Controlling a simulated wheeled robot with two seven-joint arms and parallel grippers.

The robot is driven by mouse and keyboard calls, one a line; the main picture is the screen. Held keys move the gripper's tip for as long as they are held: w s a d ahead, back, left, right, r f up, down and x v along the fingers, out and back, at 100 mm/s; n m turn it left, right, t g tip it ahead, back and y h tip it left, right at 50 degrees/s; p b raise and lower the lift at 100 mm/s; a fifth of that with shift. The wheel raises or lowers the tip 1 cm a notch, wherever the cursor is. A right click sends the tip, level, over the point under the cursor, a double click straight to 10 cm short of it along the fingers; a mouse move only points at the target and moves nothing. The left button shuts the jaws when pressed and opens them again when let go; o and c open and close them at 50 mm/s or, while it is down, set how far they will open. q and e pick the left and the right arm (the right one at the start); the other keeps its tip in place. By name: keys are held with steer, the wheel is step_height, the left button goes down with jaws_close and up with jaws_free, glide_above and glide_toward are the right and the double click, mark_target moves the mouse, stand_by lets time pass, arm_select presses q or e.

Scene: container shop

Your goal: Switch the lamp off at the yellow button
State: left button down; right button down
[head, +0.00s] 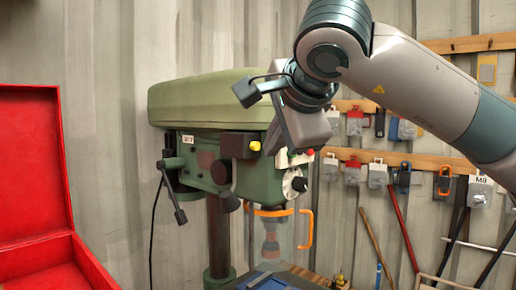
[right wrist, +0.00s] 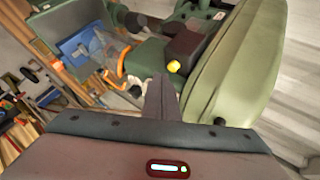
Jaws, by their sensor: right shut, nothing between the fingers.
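The yellow button (head: 255,146) sits on a dark box on the front of the green drill press (head: 200,102). It also shows in the right wrist view (right wrist: 174,66), just beyond the fingertips and slightly to their right. My right gripper (head: 292,147) is shut and empty, in front of the press and to the right of the button in the head view. Its narrow fingers (right wrist: 161,82) point towards the press, and a gap seems to remain. I cannot make out a lamp for certain. My left gripper is not in view.
A red button (head: 310,152) and a dial (head: 299,184) are close to my right gripper. Levers (head: 175,201) stick out at the press's left. An orange-framed guard (head: 306,229) hangs below. An open red case (head: 35,170) stands at left. Padlocks and tools hang behind.

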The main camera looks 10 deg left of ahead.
steer(key=s+d+b, duration=0.1)
steer(key=d, duration=0.1)
steer(key=s+d+b, duration=0.2)
steer(key=shift+s+d, duration=0.2)
steer(key=shift+d, duration=0.15)
stand_by(0.5)
